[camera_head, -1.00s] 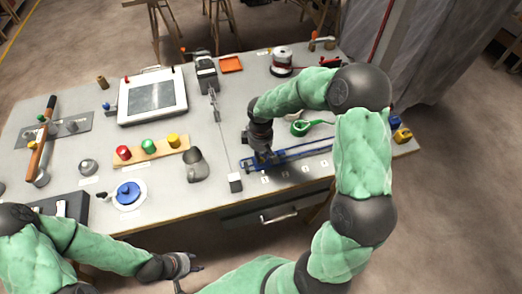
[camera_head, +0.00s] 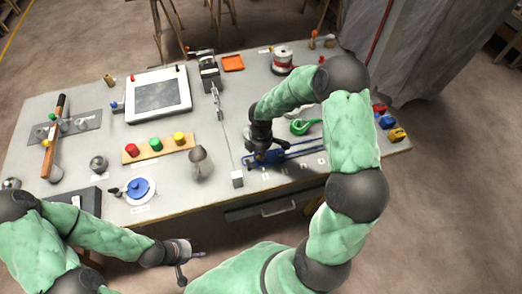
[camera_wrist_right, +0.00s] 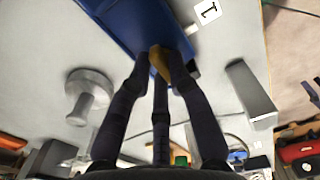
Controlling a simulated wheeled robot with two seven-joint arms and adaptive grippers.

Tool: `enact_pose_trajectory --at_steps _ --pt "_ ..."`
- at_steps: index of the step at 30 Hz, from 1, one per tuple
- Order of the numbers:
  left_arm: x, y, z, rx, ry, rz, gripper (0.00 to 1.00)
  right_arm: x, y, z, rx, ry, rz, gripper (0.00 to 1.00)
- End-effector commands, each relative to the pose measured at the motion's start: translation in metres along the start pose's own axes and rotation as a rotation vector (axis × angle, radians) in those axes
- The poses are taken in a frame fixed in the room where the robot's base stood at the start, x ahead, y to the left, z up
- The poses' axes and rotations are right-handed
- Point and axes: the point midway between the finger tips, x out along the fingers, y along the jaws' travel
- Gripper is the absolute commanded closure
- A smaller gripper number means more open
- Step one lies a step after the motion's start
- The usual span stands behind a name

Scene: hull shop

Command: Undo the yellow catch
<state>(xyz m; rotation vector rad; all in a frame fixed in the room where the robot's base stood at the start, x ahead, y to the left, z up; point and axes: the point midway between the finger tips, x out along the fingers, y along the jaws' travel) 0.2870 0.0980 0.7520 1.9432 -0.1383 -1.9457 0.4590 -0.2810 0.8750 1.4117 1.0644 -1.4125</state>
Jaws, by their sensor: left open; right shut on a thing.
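The yellow catch (camera_wrist_right: 159,60) shows in the right wrist view as a small yellow piece at the edge of a blue rail (camera_wrist_right: 140,22), by a label marked 1. My right gripper (camera_wrist_right: 157,68) is shut on it, and its dark fingers hide part of it. In the head view my right gripper (camera_head: 264,150) is at the left end of the long blue rail (camera_head: 302,149) on the bench; the catch cannot be made out there. My left gripper (camera_head: 190,262) is open and empty, off the front edge of the bench.
A grey block (camera_head: 237,179) stands left of the rail, with a thin rod behind it. A green looped object (camera_head: 300,127) lies behind the rail.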

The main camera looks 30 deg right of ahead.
Motion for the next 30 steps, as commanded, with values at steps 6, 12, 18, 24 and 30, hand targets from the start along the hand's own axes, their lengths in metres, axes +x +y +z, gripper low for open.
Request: enact_pose_trajectory --at_steps 6,12,18,24,30 --pt "-0.0047 0.0017 0.0002 0.0 0.0 0.0 0.54 -0.0005 0.0004 -0.0003 -0.05 0.0 0.001 1.0" --pt "-0.0051 0.0018 0.0002 0.0 0.0 0.0 0.54 0.0001 0.0004 -0.0003 -0.061 0.0 0.001 1.0" --pt "-0.005 0.0018 0.0003 0.0 0.0 0.0 0.54 0.0002 0.0004 -0.0003 -0.061 0.0 0.001 1.0" --pt "-0.005 0.0018 0.0002 0.0 0.0 0.0 0.54 0.0001 0.0003 -0.0003 -0.06 0.0 0.001 0.56" --pt "-0.005 0.0018 0.0002 0.0 0.0 0.0 0.54 0.0001 0.0003 -0.0003 -0.059 0.0 0.001 0.56"
